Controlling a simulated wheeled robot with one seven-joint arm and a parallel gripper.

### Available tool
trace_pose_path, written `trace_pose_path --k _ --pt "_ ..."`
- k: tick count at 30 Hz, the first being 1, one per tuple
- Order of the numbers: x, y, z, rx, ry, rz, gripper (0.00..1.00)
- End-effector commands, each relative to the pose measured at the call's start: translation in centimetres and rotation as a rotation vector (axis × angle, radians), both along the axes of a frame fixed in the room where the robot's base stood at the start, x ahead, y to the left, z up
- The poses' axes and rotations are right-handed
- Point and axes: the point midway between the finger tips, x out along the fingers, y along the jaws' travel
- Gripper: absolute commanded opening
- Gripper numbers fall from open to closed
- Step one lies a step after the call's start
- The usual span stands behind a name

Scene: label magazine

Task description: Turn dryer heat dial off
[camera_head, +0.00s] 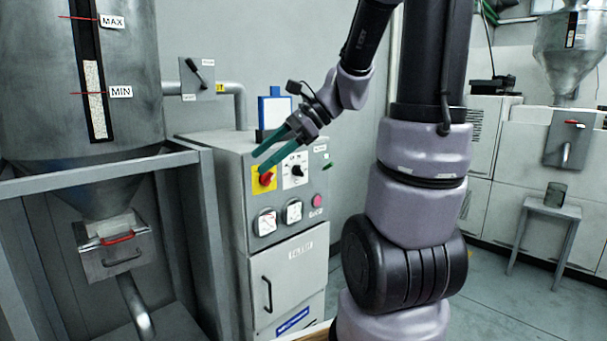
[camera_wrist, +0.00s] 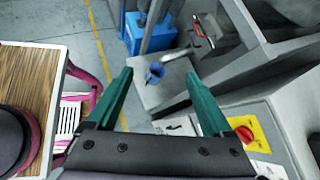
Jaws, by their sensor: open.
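The grey dryer cabinet (camera_head: 222,170) stands at the centre of the head view. Its front panel carries a black dial (camera_head: 297,171) on a white plate and a red rotary knob (camera_head: 266,179) on a yellow plate. The small markings are too small to read, so I cannot tell the dial's setting. My gripper (camera_head: 259,163) has green fingers, spread open and empty, in front of the panel's upper part near the red knob. In the wrist view the red knob (camera_wrist: 244,134) is at lower right, beside my right finger, not between the fingers (camera_wrist: 158,73).
Two gauges (camera_head: 267,222) and a pink button (camera_head: 317,201) sit below the dials. A metal hopper (camera_head: 130,60) in a grey frame stands at left. A wall lever (camera_head: 198,75) is behind. A small stool (camera_head: 548,209) is at right, with open floor before it.

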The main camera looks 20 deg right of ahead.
Motion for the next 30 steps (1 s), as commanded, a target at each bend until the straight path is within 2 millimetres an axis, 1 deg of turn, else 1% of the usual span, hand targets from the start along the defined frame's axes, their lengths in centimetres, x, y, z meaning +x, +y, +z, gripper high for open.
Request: trace_pose_path --k 1,2,5,6,8,9,11,12,14,15,18,21,22,25,28,30 --pt "1.7 -0.5 -0.6 0.102 0.093 -0.092 0.85" --pt "2.7 -0.8 -0.8 0.168 0.145 -0.148 0.85" --pt "6.3 -2.5 -1.6 0.385 0.303 -0.339 0.85" --pt "7.9 -3.5 -2.0 0.472 0.362 -0.414 0.85" --pt "10.1 -5.4 -2.9 0.603 0.445 -0.529 0.85" --pt "11.6 -6.9 -3.6 0.692 0.496 -0.607 0.85" --pt "13.6 -9.4 -4.8 0.823 0.565 -0.720 0.85" --pt "14.8 -11.4 -5.8 0.913 0.604 -0.795 0.85" --pt "16.3 -14.3 -7.5 1.038 0.654 -0.901 0.85" --pt "17.1 -16.2 -8.5 1.118 0.679 -0.966 0.85" --pt "18.3 -20.6 -11.1 1.285 0.718 -1.098 0.85" --pt "18.7 -23.8 -13.0 1.400 0.732 -1.186 0.85" --pt "18.8 -24.4 -13.4 1.425 0.733 -1.204 0.85" --pt "18.9 -25.6 -14.1 1.471 0.735 -1.237 0.85" --pt "19.5 -25.7 -14.3 1.480 0.733 -1.242 0.85" --pt "20.3 -25.3 -14.2 1.478 0.735 -1.240 0.85"
